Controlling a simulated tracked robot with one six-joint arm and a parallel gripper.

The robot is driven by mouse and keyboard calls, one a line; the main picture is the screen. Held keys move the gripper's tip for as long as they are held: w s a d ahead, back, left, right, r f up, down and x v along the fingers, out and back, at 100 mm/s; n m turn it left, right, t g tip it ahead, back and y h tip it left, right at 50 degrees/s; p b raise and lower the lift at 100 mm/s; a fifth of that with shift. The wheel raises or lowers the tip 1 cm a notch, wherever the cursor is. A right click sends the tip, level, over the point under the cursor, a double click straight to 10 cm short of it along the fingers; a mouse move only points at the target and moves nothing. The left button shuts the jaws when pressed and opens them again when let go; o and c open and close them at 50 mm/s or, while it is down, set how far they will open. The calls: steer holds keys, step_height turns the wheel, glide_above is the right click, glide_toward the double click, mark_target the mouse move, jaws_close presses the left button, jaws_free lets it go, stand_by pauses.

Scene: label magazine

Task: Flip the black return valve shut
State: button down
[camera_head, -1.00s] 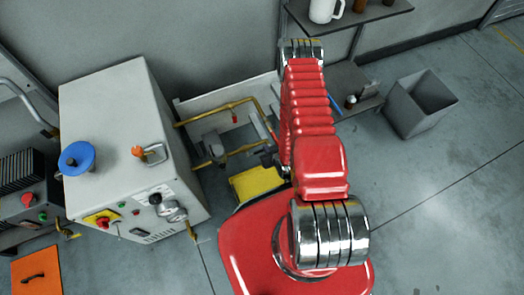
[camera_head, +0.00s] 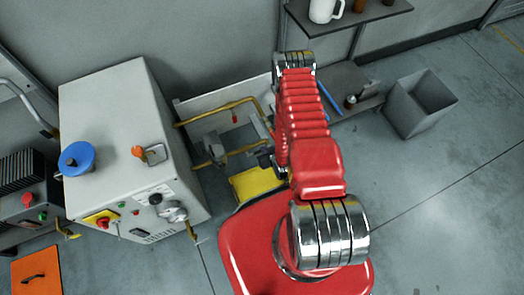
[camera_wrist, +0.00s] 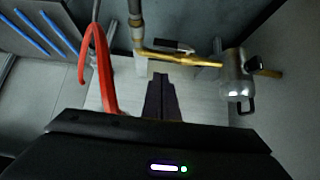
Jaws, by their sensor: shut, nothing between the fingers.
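My gripper (camera_wrist: 162,97) is shut and empty in the wrist view, its dark fingers pointing at a pale panel. A brass pipe (camera_wrist: 180,56) runs across just beyond the fingertips, apart from them in the picture. A small dark bar (camera_wrist: 172,46) lies along this pipe; I cannot tell if it is the black return valve's lever. A silver metal body (camera_wrist: 238,75) with a black loop sits at the pipe's right end. In the head view my arm hides part of the yellow pipes (camera_head: 230,106), and the black valve cannot be made out. A red handle (camera_head: 235,118) hangs at the upper pipe.
A grey cabinet (camera_head: 115,105) with a blue knob (camera_head: 77,158) stands left of the pipes. A yellow box (camera_head: 258,183) is on the floor below them. A red curved strip (camera_wrist: 100,60) is close at left in the wrist view. A grey bin (camera_head: 420,105) stands at right.

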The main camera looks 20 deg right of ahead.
mark_target(259, 152)
steer(key=w+f, duration=0.4)
steer(key=f, duration=0.4)
steer(key=shift+w, duration=0.1)
steer(key=shift+f, duration=0.1)
stand_by(0.4)
